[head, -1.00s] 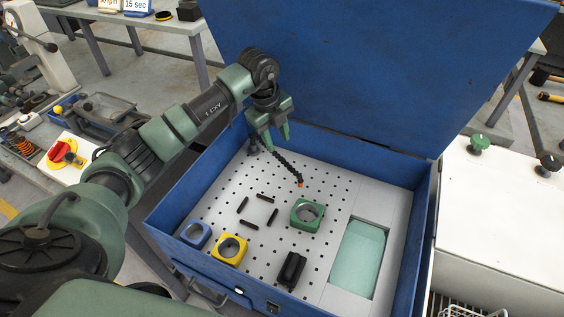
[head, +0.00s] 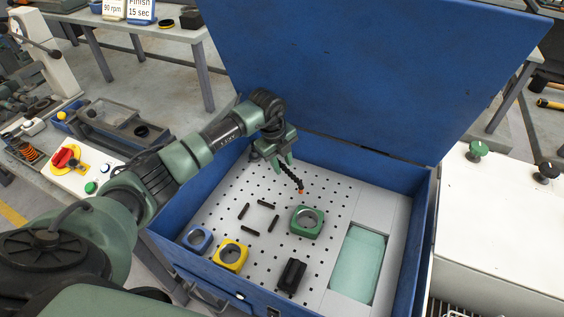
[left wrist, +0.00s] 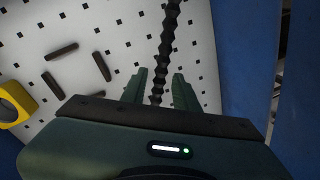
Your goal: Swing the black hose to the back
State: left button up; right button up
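The black segmented hose (head: 292,177) lies over the perforated plate inside the blue box, its orange tip toward the front right. Its rear part is hidden behind my left gripper in the head view. My left gripper (head: 283,164) is over the hose near the box's back wall. In the left wrist view the hose (left wrist: 167,45) runs between the two green fingers of my left gripper (left wrist: 159,76), with a gap on each side. The fingers are apart and I see no grip on it. My right gripper is not in view.
A green block (head: 307,222), yellow block (head: 230,256), blue block (head: 197,239) and black block (head: 291,276) stand on the plate (head: 265,262). Several black bars lie near its middle. The raised blue lid (head: 370,65) stands behind. A pale green pad (head: 358,262) is at right.

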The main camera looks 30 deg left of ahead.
pick_arm(q)
grip_shut()
dwell(1.2)
